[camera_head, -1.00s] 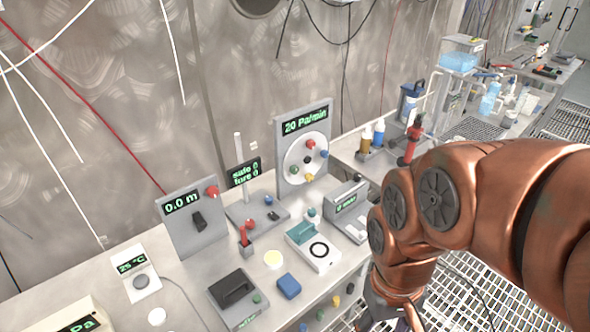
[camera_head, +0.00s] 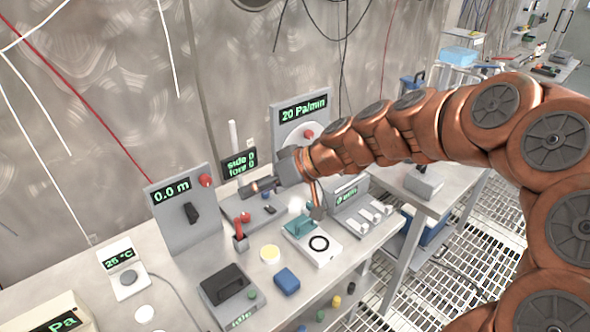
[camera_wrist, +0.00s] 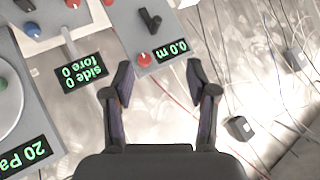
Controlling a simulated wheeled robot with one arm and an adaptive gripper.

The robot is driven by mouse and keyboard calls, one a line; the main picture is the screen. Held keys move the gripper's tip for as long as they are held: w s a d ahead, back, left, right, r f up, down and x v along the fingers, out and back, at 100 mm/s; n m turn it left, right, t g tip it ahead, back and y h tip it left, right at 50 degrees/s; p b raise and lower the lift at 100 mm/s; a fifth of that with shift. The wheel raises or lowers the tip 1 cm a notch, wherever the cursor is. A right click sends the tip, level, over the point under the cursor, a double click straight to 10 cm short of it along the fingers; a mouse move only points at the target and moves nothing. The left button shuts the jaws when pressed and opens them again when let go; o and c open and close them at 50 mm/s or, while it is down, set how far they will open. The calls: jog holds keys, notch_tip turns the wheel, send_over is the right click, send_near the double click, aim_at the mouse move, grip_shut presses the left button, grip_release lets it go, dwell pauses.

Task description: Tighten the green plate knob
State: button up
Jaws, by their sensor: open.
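The round white plate (camera_head: 290,131) stands on the upright panel marked 20 Pa/min in the head view. My arm covers most of it, and only a red knob shows there. In the wrist view, which is upside down, the plate (camera_wrist: 9,103) is cut by the left edge. A small teal-green knob (camera_wrist: 3,84) sits on it, probably the green plate knob. My gripper (camera_wrist: 160,80) is open and empty, well to the side of the plate, facing the 0.0 m panel (camera_wrist: 140,45). In the head view my gripper (camera_head: 258,187) is above the bench, left of the plate.
The 0.0 m panel has a black lever (camera_head: 191,213) and a red knob (camera_head: 206,180). A red-handled switch (camera_head: 241,230), a blue block (camera_head: 287,281) and a teal-topped device (camera_head: 309,240) are on the bench. Cables hang along the steel wall.

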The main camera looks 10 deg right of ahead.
jog(key=w+d+f+m+t+h+b, duration=0.1)
jog(key=w+d+f+t, duration=0.1)
jog(key=w+d+f, duration=0.35)
jog(key=w+d+f+m+t+h+b, duration=0.1)
jog(key=w+d+f+t+b, duration=0.15)
jog(key=w+d, duration=0.5)
jog(key=w+d+f+m+t+b, duration=0.1)
jog(key=w+d+f+t, duration=0.25)
jog(key=w, duration=0.55)
jog(key=p+x, duration=0.2)
jog(key=x, duration=0.5)
jog(key=shift+f+g, duration=0.35)
jog(key=shift+g, duration=0.05)
jog(key=shift+c, duration=0.3)
grip_shut()
jog(key=shift+d, duration=0.1)
